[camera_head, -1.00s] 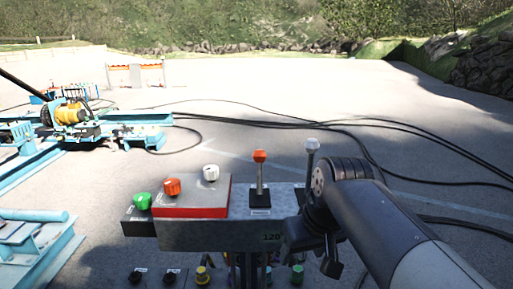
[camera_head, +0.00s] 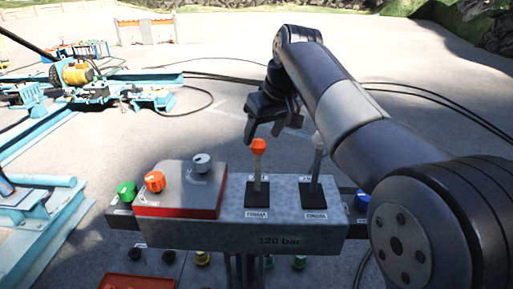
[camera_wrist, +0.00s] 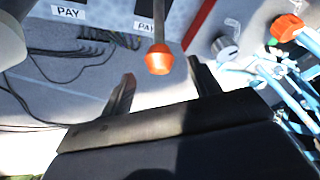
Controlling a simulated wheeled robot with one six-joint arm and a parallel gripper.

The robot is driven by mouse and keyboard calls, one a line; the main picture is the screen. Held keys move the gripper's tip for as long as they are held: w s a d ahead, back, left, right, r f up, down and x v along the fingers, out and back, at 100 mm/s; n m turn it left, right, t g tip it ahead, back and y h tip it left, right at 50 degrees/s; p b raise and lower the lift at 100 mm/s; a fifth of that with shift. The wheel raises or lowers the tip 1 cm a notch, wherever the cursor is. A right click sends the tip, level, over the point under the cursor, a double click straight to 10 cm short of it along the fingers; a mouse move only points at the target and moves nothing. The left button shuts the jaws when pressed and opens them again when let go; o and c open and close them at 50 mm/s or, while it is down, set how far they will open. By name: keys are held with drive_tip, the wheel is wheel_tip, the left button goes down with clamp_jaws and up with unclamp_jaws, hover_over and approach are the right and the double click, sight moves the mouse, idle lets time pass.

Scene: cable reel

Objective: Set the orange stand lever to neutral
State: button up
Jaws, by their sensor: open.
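The orange stand lever (camera_head: 259,170) rises from a black slotted base on the grey control panel, with an orange knob on top. It looks close to upright in the head view. In the wrist view its orange knob (camera_wrist: 159,60) lies just beyond and between my fingertips, with the shaft running to the top edge. My gripper (camera_head: 264,137) is open, above and near the knob; it also shows in the wrist view (camera_wrist: 161,72). The fingers do not touch the knob in the wrist view. Labels by the base are partly hidden.
A white-knobbed lever (camera_head: 317,170) stands close to the right, partly behind my arm. Left of the orange lever are a grey knob (camera_head: 201,163), an orange knob (camera_head: 154,182) and a green knob (camera_head: 127,192). Open ground lies behind the panel.

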sight(256, 150)
drive_tip(key=x, duration=0.7)
drive_tip(key=shift+f+p, duration=0.1)
drive_tip(key=shift+p, duration=0.25)
drive_tip(key=shift+c, duration=0.6)
